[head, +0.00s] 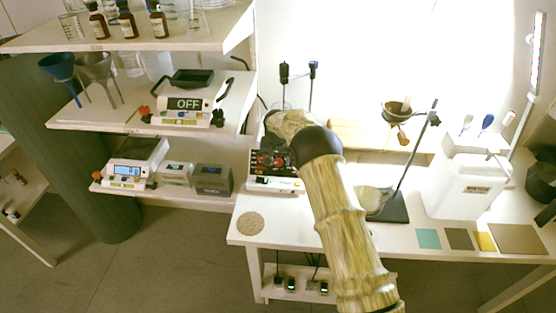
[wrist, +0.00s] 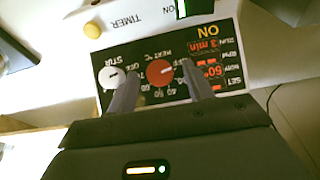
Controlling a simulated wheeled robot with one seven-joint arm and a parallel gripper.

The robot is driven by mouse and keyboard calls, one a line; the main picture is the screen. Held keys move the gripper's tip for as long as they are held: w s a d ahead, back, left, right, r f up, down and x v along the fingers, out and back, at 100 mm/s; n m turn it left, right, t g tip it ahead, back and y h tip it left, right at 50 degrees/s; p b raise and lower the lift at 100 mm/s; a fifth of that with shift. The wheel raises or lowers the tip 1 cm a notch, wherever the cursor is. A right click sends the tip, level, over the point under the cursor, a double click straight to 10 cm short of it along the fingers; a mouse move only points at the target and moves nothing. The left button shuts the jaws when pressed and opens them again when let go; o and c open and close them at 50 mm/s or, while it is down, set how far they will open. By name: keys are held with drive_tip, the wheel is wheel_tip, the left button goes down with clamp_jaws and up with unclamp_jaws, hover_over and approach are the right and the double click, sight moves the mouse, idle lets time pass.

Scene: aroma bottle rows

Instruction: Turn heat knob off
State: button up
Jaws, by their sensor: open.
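The red heat knob (wrist: 159,73) sits on the black control panel (wrist: 175,92) of a hotplate-stirrer, upside down in the wrist view. Beside it is the white stir knob (wrist: 112,77). The panel shows yellow "ON" lettering and red readouts, one seeming to be 50° and one 3 min. My gripper (wrist: 160,70) is open, with one grey finger on each side of the red knob; I cannot tell whether they touch it. In the head view the hotplate-stirrer (head: 275,184) stands on the white bench, and my arm hides part of it.
A stand with a black base (head: 388,208) and a white jerrycan (head: 465,185) are right of my arm. A round cork mat (head: 251,223) lies at the bench's front left. Shelves on the left hold a device (head: 183,104) reading OFF.

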drive_tip(key=b+v, duration=0.1)
drive_tip(key=v, duration=1.6)
drive_tip(key=shift+r, duration=0.15)
drive_tip(key=s+d+r+p, duration=0.2)
drive_tip(key=s+d, duration=0.5)
drive_tip(key=s+d+r+p, duration=0.2)
drive_tip(key=s+d+r, duration=0.1)
drive_tip(key=s+d, duration=0.4)
drive_tip(key=s+d+p, duration=0.1)
drive_tip(key=s+d, duration=0.2)
drive_tip(key=s, duration=0.7)
drive_tip(key=s+d+p, duration=0.2)
drive_tip(key=s+d, duration=0.1)
drive_tip(key=s, duration=0.7)
drive_tip(key=shift+d+f, duration=0.3)
drive_tip(key=shift+d, duration=0.05)
